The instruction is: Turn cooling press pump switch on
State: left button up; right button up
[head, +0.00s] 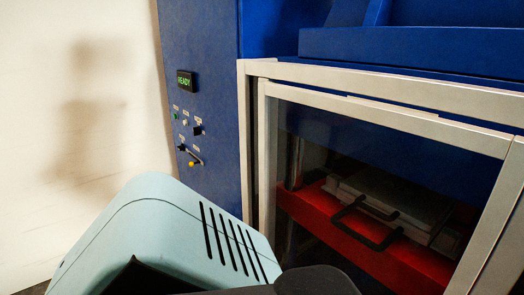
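The blue press cabinet (205,40) stands at the left centre of the head view. Its front panel carries a small display (186,84) reading READY in green. Below it are a green button (175,116), a white button (185,123) and a black switch (198,131). Lower down are a black knob (181,148) and a lever with a yellow tip (192,163). The labels are too small to read, so I cannot tell which control is the pump switch or how it is set. Neither gripper shows; my pale blue arm link fills the lower foreground.
A pale-framed clear door (385,115) covers the press opening at the right and looks closed. Behind it is a red platen (335,222) with a grey plate and a black handle (365,228). A plain pale wall (70,90) is at the left.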

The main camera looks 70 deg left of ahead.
aim_at(196, 131)
jog(key=k+j, duration=0.25)
jog(key=j, duration=0.15)
jog(key=k+j, duration=0.2)
jog(key=j, duration=0.15)
jog(key=k+j+u, duration=0.15)
jog(key=j, duration=0.15)
jog(key=u, duration=2)
